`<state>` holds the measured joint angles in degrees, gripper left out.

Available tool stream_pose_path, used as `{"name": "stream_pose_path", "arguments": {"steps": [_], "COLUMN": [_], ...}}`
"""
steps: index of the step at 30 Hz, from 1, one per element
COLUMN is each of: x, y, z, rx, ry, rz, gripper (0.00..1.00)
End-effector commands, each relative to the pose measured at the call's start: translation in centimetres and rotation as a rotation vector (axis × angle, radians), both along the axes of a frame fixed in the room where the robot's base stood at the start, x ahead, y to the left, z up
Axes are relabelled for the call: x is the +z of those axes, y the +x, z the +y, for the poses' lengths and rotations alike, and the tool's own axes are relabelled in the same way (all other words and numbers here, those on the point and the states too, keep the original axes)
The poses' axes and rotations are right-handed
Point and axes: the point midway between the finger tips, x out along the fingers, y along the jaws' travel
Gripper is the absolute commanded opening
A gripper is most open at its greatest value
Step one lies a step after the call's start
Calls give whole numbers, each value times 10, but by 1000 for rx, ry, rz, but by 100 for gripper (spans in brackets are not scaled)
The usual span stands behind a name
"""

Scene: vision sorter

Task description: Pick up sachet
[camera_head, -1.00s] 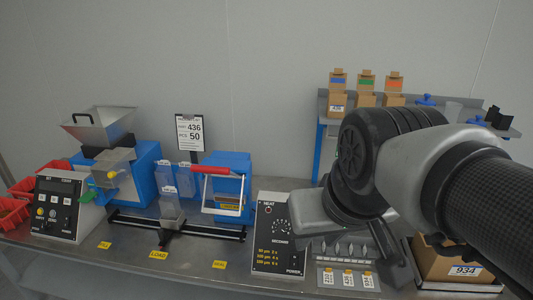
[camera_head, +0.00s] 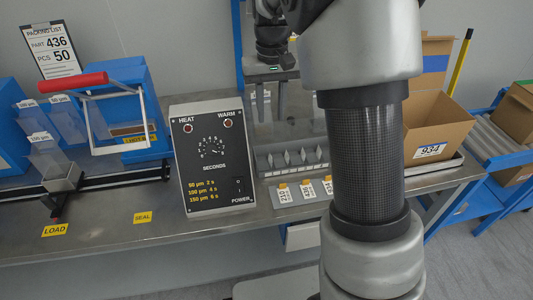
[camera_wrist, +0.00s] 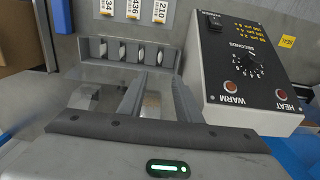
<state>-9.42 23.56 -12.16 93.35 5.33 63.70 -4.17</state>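Several small pale pieces, which look like sachets (camera_head: 288,158), stand in the slots of a grey rack (camera_head: 262,163) on the bench. They also show in the wrist view as pale ovals (camera_wrist: 140,53) in the rack (camera_wrist: 97,47), beyond my fingers. I cannot tell which one the task means. My gripper (camera_head: 268,110) points down, behind and above the rack in the head view. Its two fingers stand apart with nothing visible between them. In the wrist view my gripper (camera_wrist: 105,92) is close to the rack's near side. My arm hides the rack's right end in the head view.
A control box (camera_head: 213,155) with a dial stands just left of the rack, close to my gripper. Number tags (camera_head: 284,195) lie in front of the rack. A cardboard box (camera_head: 437,118) is on the right. A sealer with red handle (camera_head: 73,83) and clear bags (camera_head: 68,120) are left.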

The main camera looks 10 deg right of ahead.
Motion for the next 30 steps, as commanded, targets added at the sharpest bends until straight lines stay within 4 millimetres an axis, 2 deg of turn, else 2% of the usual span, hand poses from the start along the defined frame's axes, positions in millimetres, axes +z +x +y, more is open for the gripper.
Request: {"name": "stream_pose_path", "arguments": {"steps": [1, 3, 9, 13, 20, 30], "x": [-14, -30, -71, -86, -97, -146], "y": [-1, -1, -1, -1, -1, -1], "z": [0, 0, 0, 0, 0, 0], "rx": [0, 0, -1, 0, -1, -1], "ry": [0, 0, 0, 0, 1, 0], "rz": [4, 4, 3, 1, 0, 2], "gripper": [31, 31, 31, 31, 31, 31]}}
